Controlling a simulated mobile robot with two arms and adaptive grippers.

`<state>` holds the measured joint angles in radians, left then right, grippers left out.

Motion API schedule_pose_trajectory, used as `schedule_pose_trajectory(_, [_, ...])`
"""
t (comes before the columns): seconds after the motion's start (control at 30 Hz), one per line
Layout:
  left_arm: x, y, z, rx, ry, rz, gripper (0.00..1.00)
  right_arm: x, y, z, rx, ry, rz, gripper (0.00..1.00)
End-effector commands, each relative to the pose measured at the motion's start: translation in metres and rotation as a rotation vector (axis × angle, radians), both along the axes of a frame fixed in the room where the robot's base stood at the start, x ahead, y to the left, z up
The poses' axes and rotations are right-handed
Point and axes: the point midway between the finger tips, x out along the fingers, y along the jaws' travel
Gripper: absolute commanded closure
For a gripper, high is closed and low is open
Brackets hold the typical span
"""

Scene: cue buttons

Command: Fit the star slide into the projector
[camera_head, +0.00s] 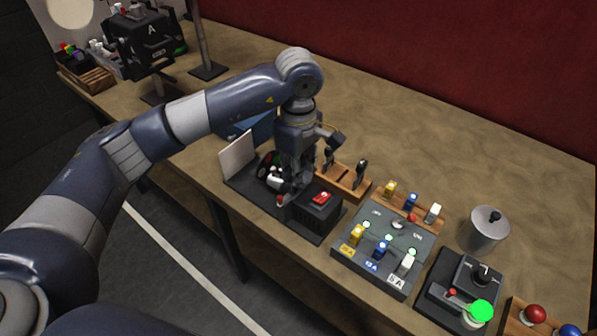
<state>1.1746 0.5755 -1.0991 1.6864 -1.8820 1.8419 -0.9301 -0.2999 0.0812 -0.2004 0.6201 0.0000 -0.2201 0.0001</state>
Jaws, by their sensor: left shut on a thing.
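The projector (315,211) looks like the black housing with a red switch on a dark base near the table's front edge. A white screen (238,155) stands at the base's left end. My left gripper (284,190) points down over the base, just left of the housing. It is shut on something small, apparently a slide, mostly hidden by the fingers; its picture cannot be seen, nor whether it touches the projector. Behind the projector is a wooden slide rack (350,187) with dark-handled slides in it. The star motif cannot be made out. My right gripper is not in view.
Right of the projector is a grey panel (378,266) with yellow, blue and white plugs. Further right are a black lever device (458,296) with a green disc and a metal pot (484,231). A black lettered box (140,45) stands far left.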

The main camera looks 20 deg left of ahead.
Motion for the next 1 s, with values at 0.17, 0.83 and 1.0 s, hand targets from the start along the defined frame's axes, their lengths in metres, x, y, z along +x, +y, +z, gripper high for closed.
schedule_pose_trajectory(0.17, [0.0, 0.0001, -0.005, 0.0, 0.0, 0.0, 1.0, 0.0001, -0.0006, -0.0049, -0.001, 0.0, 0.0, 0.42])
schedule_pose_trajectory(0.83, [0.0, 0.0, -0.0098, 0.0, 0.0, 0.0, 1.0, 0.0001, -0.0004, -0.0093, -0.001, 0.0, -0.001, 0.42])
schedule_pose_trajectory(1.0, [0.0, 0.0001, -0.0114, 0.0, 0.0, 0.0, 1.0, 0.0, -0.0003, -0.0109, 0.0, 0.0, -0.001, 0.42])
